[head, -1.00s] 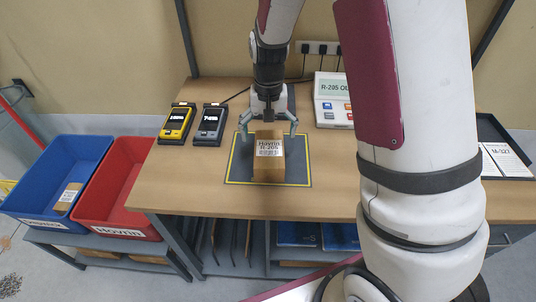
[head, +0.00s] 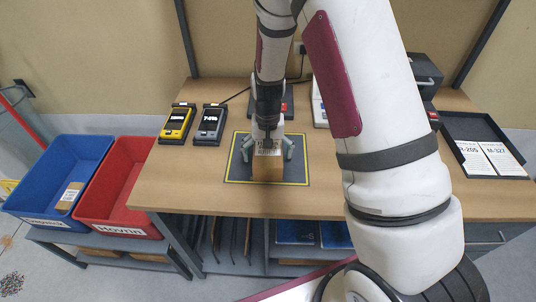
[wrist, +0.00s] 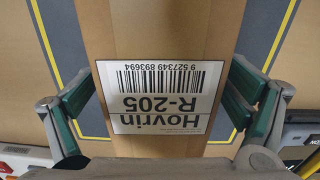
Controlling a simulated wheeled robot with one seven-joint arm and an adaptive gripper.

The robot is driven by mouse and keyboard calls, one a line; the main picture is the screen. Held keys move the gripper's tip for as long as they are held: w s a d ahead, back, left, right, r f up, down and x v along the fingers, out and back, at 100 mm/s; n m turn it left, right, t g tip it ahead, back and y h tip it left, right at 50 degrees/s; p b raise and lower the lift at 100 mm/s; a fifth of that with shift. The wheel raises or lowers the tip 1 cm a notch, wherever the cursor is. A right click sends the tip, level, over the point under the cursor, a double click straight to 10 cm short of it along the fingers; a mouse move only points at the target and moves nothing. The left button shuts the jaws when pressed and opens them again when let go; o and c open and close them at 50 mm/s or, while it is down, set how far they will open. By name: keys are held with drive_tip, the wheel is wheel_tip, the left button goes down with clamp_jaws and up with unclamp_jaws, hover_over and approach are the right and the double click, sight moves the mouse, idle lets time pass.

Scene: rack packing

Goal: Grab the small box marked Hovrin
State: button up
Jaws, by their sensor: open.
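The small brown box (head: 268,170) stands on the dark mat (head: 236,168) with the yellow outline on the table. In the wrist view its white label reads "Hovrin R-205" with a barcode, and the box (wrist: 165,45) fills the middle of the picture. My gripper (head: 269,155) is over the box with one finger on each side of it. In the wrist view the green-padded fingers of my gripper (wrist: 160,103) are spread, with the box between them. A gap shows beside each finger, so it is not shut on the box.
A yellow device (head: 176,124) and a grey device (head: 209,124) lie on the table left of the mat. A blue bin (head: 60,150) and a red bin (head: 107,190) labelled Hovrin stand at the left. A black tray (head: 463,127) with papers is at the right.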

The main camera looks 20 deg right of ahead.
drive_tip(key=c, duration=1.4)
drive_tip(key=shift+r, duration=0.1)
